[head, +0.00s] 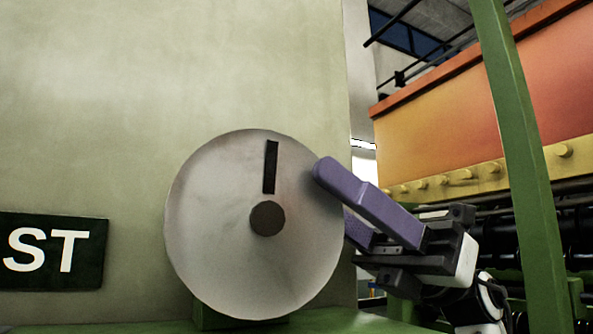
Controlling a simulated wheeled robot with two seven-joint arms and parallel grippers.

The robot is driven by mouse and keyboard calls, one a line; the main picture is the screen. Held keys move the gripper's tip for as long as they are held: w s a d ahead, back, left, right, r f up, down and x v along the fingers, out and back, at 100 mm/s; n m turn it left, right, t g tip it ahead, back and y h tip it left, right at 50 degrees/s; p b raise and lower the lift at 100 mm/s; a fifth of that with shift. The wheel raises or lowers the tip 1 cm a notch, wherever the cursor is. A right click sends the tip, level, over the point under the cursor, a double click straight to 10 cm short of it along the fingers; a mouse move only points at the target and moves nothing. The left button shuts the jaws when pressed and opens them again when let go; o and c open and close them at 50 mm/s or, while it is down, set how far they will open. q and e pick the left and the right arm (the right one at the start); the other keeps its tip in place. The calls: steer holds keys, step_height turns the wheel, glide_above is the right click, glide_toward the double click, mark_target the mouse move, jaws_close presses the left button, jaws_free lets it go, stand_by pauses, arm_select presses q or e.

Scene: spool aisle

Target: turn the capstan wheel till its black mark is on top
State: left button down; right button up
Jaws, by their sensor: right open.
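The capstan wheel (215,245) is a pale grey disc standing upright in the middle of the head view, with a dark round hub (267,218). Its black mark (270,167) is a short bar above the hub, near the top and leaning very slightly right. My right gripper (335,195) has purple fingers and is open at the wheel's right edge. One finger lies in front of the rim and the other is partly hidden beside or behind it. I cannot tell whether they touch the wheel. My left gripper is not in view.
A pale green wall (120,100) stands behind the wheel. A dark sign (55,250) reading "ST" is at the left. A green ledge (340,321) runs below the wheel. A green post (520,150) and an orange machine (470,95) with yellow pegs stand at the right.

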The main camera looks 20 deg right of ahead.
steer(key=v, duration=0.5)
steer(key=shift+d+f, duration=0.15)
steer(key=shift+d, duration=0.1)
steer(key=shift+d+f, duration=0.1)
steer(key=shift+d, duration=0.1)
